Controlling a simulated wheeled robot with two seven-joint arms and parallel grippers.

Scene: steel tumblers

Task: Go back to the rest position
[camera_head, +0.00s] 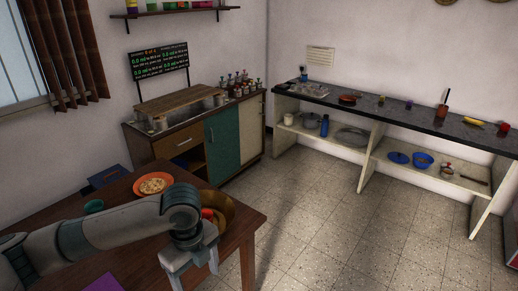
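My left arm comes in from the left over the wooden table. Its gripper (194,275) is above the table's right front part, with its two fingers apart and nothing seen between them. A brass-coloured bowl (228,207) is just behind the gripper and partly hidden by my wrist; it holds something red. Steel tumblers stand on the sink cabinet, one at its left front (160,123) and one farther right (219,100), far from the gripper. My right gripper is out of view.
The wooden table (246,228) also holds an orange plate of food (153,185), a green cup (94,206) and a purple item (103,283). A long dark counter (390,108) with kitchenware runs along the right wall. The tiled floor (320,215) between is clear.

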